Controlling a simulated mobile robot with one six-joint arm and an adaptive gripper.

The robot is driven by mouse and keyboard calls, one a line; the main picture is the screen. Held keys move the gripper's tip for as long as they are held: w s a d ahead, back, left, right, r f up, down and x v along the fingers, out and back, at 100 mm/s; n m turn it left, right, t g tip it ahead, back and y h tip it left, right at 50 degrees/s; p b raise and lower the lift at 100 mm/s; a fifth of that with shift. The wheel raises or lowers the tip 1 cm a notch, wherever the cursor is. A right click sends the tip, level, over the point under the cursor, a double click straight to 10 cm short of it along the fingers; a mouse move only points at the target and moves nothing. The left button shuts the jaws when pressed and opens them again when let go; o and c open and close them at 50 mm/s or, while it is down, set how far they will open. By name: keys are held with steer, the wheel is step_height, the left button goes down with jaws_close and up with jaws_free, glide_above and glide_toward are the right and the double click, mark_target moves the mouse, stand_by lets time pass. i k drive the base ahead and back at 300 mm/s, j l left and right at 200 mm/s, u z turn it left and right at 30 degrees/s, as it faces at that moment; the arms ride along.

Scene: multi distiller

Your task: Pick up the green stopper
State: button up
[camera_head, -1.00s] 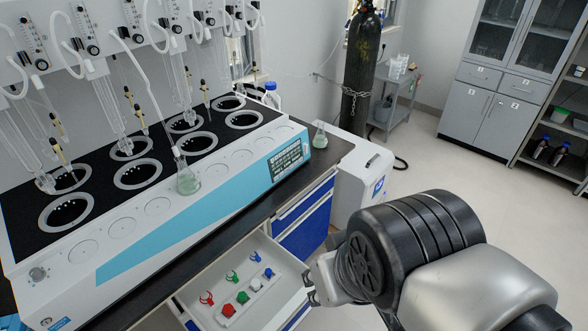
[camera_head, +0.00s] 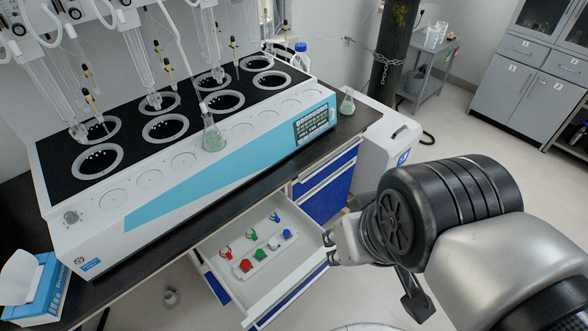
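The green stopper (camera_head: 261,254) sits in a white rack (camera_head: 270,252) inside the open drawer (camera_head: 285,273). It stands between a red stopper (camera_head: 245,265) and a blue stopper (camera_head: 287,233). A separate green clip-like piece (camera_head: 251,234) lies behind it, between a red one (camera_head: 225,252) and a blue one (camera_head: 274,217). My gripper (camera_head: 329,248) is at the drawer's right side, to the right of the rack and apart from the stoppers. Its two fingertips look spread, with nothing between them.
The distiller (camera_head: 190,180) stands on the dark bench above the drawer, with a flask (camera_head: 213,135) on it. Another flask (camera_head: 347,102) stands at the bench's right end. A white box-shaped unit (camera_head: 385,150) stands beside the bench. A tissue box (camera_head: 35,290) is at lower left.

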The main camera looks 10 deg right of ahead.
mark_target(260, 252)
steer(key=i+j+z, duration=0.1)
steer(key=j+z, duration=0.25)
steer(key=j, duration=0.15)
steer(key=j+z, duration=0.4)
steer(key=j, duration=0.1)
